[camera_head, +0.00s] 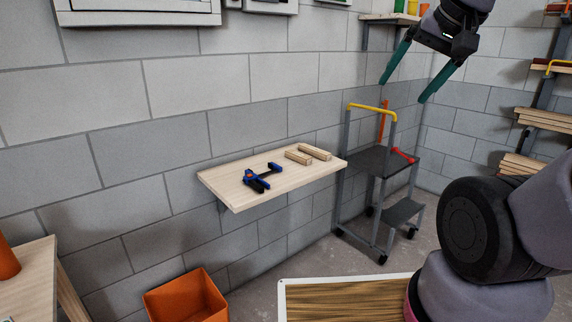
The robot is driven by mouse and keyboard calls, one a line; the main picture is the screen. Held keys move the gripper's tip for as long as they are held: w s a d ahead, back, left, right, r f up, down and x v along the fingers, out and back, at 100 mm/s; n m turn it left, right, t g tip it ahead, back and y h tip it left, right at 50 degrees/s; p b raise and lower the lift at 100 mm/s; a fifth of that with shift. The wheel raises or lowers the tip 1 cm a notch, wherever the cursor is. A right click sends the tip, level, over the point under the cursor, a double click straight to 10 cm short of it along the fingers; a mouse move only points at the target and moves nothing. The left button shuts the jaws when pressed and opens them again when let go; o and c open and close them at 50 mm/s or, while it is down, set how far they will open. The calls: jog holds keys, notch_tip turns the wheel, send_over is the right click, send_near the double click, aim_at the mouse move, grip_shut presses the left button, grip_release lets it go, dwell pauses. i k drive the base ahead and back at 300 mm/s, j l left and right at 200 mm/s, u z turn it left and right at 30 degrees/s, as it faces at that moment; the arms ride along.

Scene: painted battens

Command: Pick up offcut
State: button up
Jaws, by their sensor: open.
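Two short pale wooden offcuts lie side by side on a light wooden wall shelf (222,184). The nearer offcut (298,157) is on the left and the other offcut (315,152) is just behind it to the right. My gripper (405,92) is at the upper right, high above the shelf and to its right. Its two teal fingers are spread apart and empty, pointing down. The gripper is apart from both offcuts.
A blue and black clamp (262,177) lies on the shelf left of the offcuts. A grey step trolley (382,160) with a yellow handle stands at the shelf's right end. An orange bin (186,299) sits below. Stacked boards (545,118) are at the far right.

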aim_at(324, 156)
jog(key=i+z, duration=0.25)
jog(key=i, duration=0.45)
jog(key=i+j+z, duration=0.1)
jog(key=i+z, duration=0.15)
jog(key=i, duration=0.45)
